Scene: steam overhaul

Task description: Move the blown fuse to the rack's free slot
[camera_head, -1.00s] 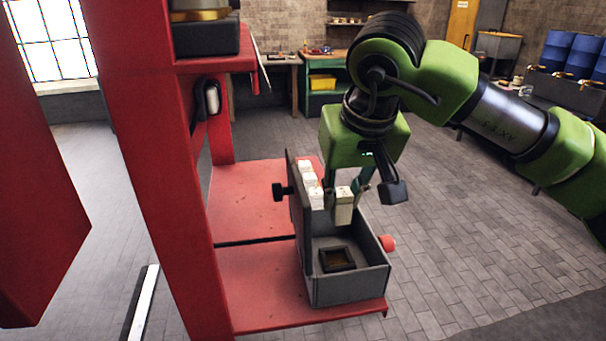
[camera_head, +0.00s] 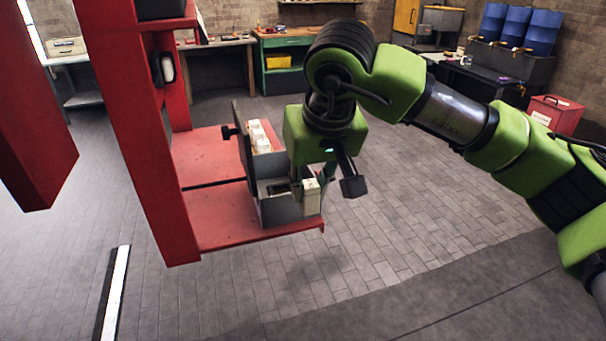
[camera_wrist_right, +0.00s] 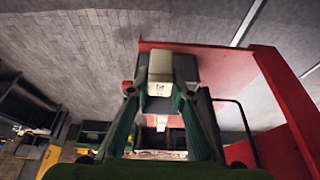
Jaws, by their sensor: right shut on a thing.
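My right gripper (camera_head: 305,183) is shut on a white block-shaped fuse (camera_head: 311,197). The fuse hangs upright at the right side of the grey fuse box (camera_head: 276,212) and covers part of it; I cannot tell whether they touch. In the right wrist view the fuse (camera_wrist_right: 160,72) sits between the two green fingers. More white fuses (camera_head: 259,135) stand in a row inside the box, by its raised lid (camera_head: 243,140). A dark socket (camera_head: 280,188) shows in the box's near part, partly hidden. I cannot make out a rack with a free slot. My left gripper is out of view.
The box stands on a red shelf (camera_head: 215,217) of a red frame (camera_head: 150,130), whose upright rises left of it. Open paved floor (camera_head: 420,190) lies to the right and in front. Benches, blue drums (camera_head: 510,28) and a red cabinet (camera_head: 555,115) stand far behind.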

